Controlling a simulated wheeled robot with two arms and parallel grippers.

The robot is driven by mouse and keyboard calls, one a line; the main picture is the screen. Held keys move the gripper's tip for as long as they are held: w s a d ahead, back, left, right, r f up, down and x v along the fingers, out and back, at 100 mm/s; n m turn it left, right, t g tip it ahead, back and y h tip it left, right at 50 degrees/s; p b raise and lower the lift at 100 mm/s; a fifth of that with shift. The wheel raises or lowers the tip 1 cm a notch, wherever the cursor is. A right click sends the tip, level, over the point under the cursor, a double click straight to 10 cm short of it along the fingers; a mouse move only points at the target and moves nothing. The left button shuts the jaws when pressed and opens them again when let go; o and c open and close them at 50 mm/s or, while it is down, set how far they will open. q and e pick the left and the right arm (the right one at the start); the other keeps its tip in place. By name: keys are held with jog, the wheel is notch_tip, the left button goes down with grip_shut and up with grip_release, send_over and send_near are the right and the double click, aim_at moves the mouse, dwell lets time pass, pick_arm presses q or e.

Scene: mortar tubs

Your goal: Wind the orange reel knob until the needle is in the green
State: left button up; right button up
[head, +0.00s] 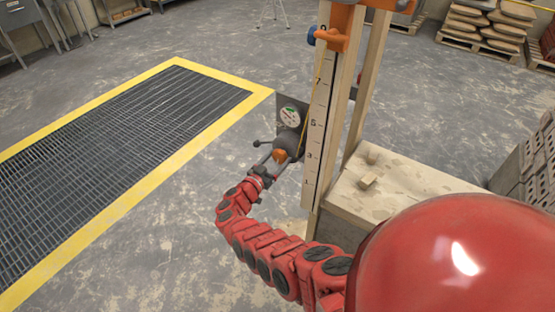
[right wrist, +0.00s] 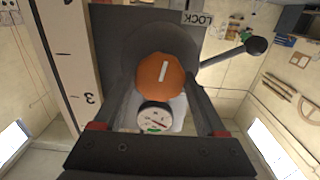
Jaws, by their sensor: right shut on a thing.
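The orange reel knob (head: 280,155) sits on a grey reel (head: 288,142) at the post's side. It shows large with a white stripe in the right wrist view (right wrist: 160,80). My right gripper (head: 274,162) is shut on the knob, one finger on each side. The round white gauge (head: 290,116) is just above the reel; the right wrist view shows it too (right wrist: 154,117), with a green band along its lower rim there. The needle is too small to read surely against the green. My left gripper is not in view.
A dark lever with a ball end (right wrist: 236,55) sticks out beside the reel, near a LOCK label (right wrist: 197,19). A numbered scale board (head: 319,120) stands right of the reel. A yellow-edged floor grating (head: 110,150) lies left.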

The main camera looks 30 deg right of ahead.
jog(key=c, duration=0.3)
jog(key=shift+c, duration=0.2)
jog(key=m+b, duration=0.1)
jog(key=m, duration=0.1)
jog(key=shift+f+m, duration=0.2)
jog(key=shift+m, duration=0.2)
jog(key=shift+m+b, duration=0.75)
jog(key=shift+m, duration=0.15)
jog(key=m+b, duration=0.2)
jog(key=m, duration=0.1)
jog(key=shift+s+f+m+b, duration=0.1)
jog(key=shift+f+m+b, duration=0.05)
jog(key=shift+m+b, duration=0.15)
jog(key=shift+r+m+b, duration=0.15)
jog(key=shift+m+b, duration=0.6)
jog(key=shift+m, duration=0.2)
jog(key=shift+r+m+b, duration=0.15)
jog(key=shift+m+b, duration=0.55)
jog(key=shift+m, duration=0.25)
